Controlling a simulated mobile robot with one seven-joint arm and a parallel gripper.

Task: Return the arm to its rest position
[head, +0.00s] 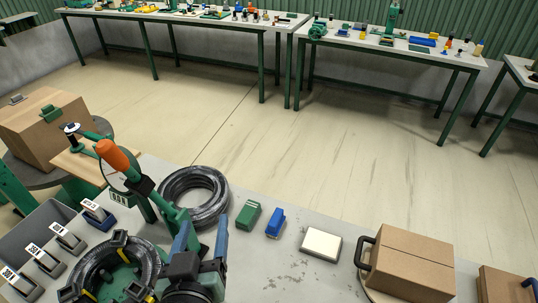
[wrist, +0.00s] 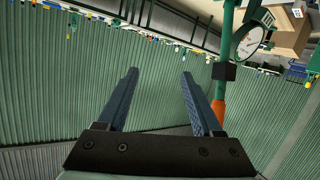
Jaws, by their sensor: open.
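My gripper (head: 203,224) shows at the bottom of the head view, its two blue fingers spread apart with nothing between them. It is above the grey worktable (head: 240,285), in front of a loose black hose coil (head: 222,207). In the wrist view the fingers of my gripper (wrist: 159,73) are apart and empty, pointing toward green corrugated wall (wrist: 90,85). A second black coil (head: 85,264) sits around a green fixture to the left of my gripper. My gripper does not appear to hold either coil.
A green post with an orange handle (head: 113,155) and a round dial stands close left of my gripper. Right of it are a green block (head: 249,216), a blue block (head: 275,222), a white box (head: 321,243) and a cardboard box (head: 405,262). The floor beyond is clear.

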